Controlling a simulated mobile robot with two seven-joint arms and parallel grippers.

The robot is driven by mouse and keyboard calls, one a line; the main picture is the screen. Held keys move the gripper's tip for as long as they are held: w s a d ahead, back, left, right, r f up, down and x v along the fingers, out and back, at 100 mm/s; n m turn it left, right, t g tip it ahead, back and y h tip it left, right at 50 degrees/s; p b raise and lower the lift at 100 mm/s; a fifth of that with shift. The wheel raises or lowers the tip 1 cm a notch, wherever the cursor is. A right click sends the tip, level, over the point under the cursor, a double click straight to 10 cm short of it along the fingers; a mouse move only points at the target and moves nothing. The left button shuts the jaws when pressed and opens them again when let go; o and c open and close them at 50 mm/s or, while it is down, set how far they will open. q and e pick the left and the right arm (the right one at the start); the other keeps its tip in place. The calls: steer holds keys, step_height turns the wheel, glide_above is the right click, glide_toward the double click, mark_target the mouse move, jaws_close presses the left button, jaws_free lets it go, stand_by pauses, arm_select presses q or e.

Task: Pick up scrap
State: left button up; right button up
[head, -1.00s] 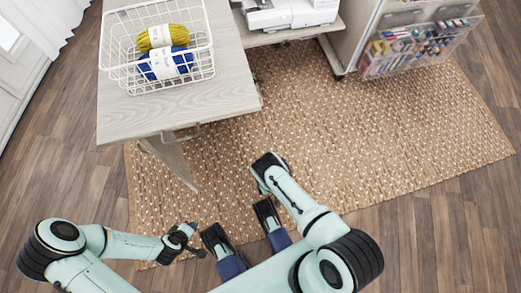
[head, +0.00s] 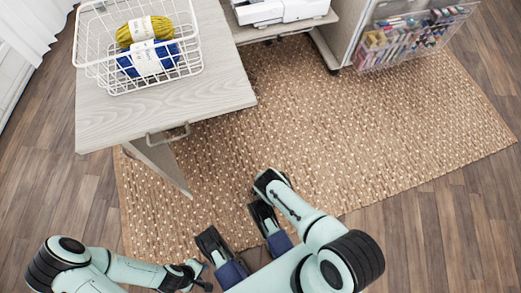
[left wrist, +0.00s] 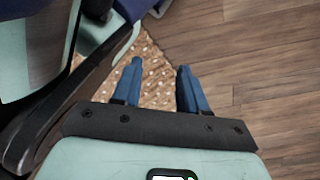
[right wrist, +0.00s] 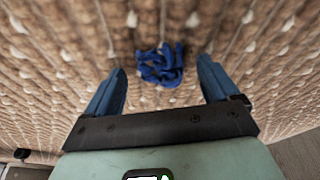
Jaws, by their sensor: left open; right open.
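The scrap (right wrist: 160,65) is a small crumpled dark blue piece lying on the woven rug. It shows in the right wrist view, ahead of and between the fingers of my right gripper (right wrist: 160,72). That gripper is open and empty, pointing down at the rug; contact with the scrap cannot be told. I cannot make out the scrap or the right gripper's fingers in the head view. My left gripper (head: 195,276) is low at the left in the head view. In the left wrist view its fingers (left wrist: 159,68) are open and empty over the rug's edge and wood floor.
The rug (head: 330,130) covers the middle floor. A grey cabinet top (head: 215,85) with a wire basket (head: 110,70) of yarn stands at upper left. A sewing machine (head: 285,10) and a clear bin (head: 415,38) are at the back. Wood floor (head: 440,215) is clear at right.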

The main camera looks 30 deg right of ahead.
steer(key=shift+w+f, duration=0.15)
steer(key=shift+f, duration=0.2)
arm_select(q)
steer(key=shift+s+f, duration=0.2)
steer(key=shift+s, duration=0.25)
arm_select(e)
steer(key=c, duration=1.2)
steer(key=shift+c, duration=0.5)
arm_select(q)
steer(key=shift+w, duration=0.1)
arm_select(e)
steer(key=shift+r, duration=0.15)
